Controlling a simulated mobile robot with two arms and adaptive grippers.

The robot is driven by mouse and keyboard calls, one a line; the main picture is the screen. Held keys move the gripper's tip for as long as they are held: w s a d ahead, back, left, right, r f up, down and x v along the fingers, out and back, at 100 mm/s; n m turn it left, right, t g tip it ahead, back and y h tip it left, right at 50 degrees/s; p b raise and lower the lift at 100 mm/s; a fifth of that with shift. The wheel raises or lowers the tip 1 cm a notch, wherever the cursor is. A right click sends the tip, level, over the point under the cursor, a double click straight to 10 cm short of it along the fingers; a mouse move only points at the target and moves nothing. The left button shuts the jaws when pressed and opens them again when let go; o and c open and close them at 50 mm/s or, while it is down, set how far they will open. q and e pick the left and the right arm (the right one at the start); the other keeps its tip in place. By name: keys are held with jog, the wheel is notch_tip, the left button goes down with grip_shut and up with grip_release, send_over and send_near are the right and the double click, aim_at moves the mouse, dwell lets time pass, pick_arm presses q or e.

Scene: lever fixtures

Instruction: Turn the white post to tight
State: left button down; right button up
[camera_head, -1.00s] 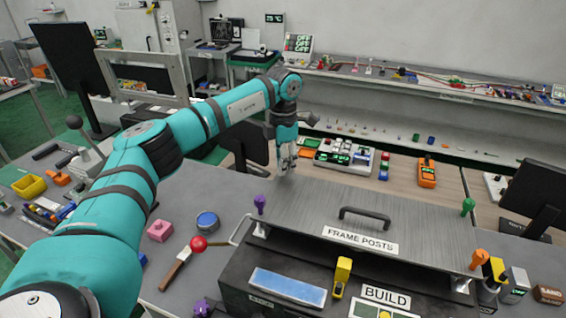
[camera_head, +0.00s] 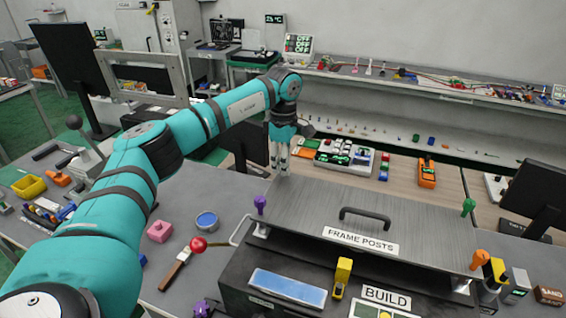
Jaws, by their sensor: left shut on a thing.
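My left gripper (camera_head: 281,170) points down at the back left corner of the grey metal plate (camera_head: 300,208) labelled FRAME POSTS. Its fingers are shut on the white post at that corner. The post itself is almost wholly hidden by the fingers, and I cannot read its angle. Three other posts stand at the plate's other corners: a purple one (camera_head: 260,204) at front left, a green one (camera_head: 468,206) at back right and an orange one (camera_head: 479,259) at front right. My right gripper is not in view.
A dark handle (camera_head: 365,213) rises from the plate's middle. A red-knobbed lever (camera_head: 198,244), a pink block (camera_head: 160,231) and a round blue tin (camera_head: 207,221) are left of the plate. A monitor (camera_head: 535,200) stands at right.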

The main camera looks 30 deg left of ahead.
pick_arm(q)
jog(key=shift+r+m, duration=0.1)
jog(key=shift+m, duration=0.2)
jog(key=c, duration=1.1)
grip_release()
jog(key=shift+c, duration=0.2)
notch_tip(320, 180, up, 12)
